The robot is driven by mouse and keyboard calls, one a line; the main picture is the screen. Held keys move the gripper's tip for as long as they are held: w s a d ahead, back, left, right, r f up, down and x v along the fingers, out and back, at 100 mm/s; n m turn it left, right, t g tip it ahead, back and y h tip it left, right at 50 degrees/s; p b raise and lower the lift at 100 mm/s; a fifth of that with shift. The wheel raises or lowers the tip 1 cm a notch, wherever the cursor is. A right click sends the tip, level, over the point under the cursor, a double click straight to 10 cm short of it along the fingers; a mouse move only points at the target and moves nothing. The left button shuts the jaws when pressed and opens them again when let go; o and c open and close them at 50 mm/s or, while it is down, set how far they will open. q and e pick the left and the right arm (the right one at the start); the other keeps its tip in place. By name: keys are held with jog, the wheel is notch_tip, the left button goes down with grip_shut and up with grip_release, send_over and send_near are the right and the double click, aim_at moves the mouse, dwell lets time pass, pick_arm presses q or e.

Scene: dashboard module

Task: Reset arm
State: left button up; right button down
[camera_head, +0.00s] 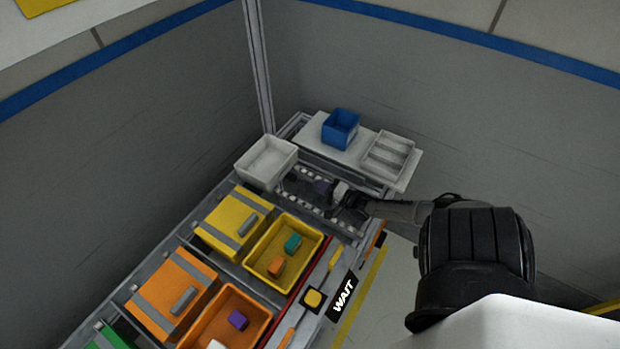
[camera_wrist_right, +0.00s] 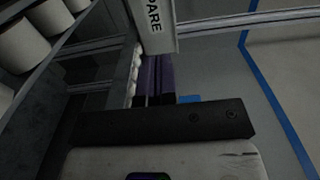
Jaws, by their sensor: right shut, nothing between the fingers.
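My right arm comes in from the right in the head view. Its gripper (camera_head: 322,187) is over the roller strip at the far end of the bench, between the white bin and the white shelf. In the right wrist view the two dark purple fingers (camera_wrist_right: 154,78) lie side by side, shut, with nothing seen between them. My left gripper is not in view.
A white bin (camera_head: 266,162), a blue bin (camera_head: 340,128) and a slotted white tray (camera_head: 388,155) stand around the gripper. Nearer are a yellow tray (camera_head: 262,264) and an orange tray (camera_head: 204,331) holding small blocks. In the wrist view, a white panel marked "PARE" (camera_wrist_right: 150,22) is close to the fingers.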

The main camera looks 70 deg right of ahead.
jog(key=shift+s, duration=0.3)
